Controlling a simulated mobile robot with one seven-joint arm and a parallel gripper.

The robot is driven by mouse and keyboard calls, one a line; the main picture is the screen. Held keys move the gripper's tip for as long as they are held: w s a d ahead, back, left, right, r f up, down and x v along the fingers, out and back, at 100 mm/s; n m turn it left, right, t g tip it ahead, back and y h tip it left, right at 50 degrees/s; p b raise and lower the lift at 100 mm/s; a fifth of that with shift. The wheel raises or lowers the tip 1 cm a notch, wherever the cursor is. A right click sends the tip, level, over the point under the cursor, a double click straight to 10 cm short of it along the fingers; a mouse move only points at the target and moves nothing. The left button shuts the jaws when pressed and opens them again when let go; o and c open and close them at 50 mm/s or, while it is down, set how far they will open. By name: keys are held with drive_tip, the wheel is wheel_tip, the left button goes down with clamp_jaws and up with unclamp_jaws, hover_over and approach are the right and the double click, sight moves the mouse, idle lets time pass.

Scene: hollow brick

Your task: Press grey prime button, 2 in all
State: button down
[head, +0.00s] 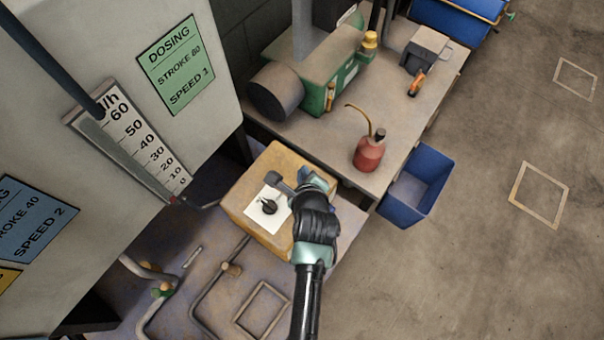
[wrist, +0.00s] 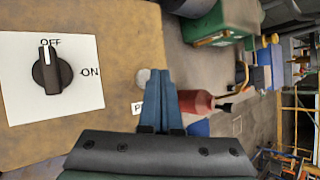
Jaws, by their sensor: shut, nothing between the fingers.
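The grey prime button (wrist: 143,77) is a small round grey knob on the tan box (wrist: 110,40). In the wrist view it shows just left of my fingertips, partly hidden by them. A white label (wrist: 137,108) beginning with "P" lies below it, cut off by the fingers. My gripper (wrist: 160,76) has its blue fingers shut together and empty. Whether the tips touch the button or box cannot be told. In the head view my gripper (head: 316,178) is over the right part of the box (head: 246,190), and the button is hidden there.
A black OFF/ON knob (wrist: 52,70) on a white plate has its white mark toward OFF. Behind the box, a bench (head: 345,120) holds a green pump (head: 330,80) and a red oil can (head: 369,153). A blue bin (head: 415,187) stands to the right.

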drive_tip(key=shift+f, duration=0.1)
idle(0.7)
drive_tip(key=shift+f, duration=0.3)
drive_tip(key=shift+f+b, duration=0.4)
drive_tip(key=shift+f, duration=0.1)
idle(0.8)
drive_tip(key=shift+r, duration=0.15)
drive_tip(key=shift+r+p, duration=0.7)
drive_tip(key=shift+p, duration=0.25)
wheel_tip(320, 180, up, 5)
drive_tip(key=p, duration=0.5)
drive_tip(key=shift+r, duration=0.1)
idle(0.4)
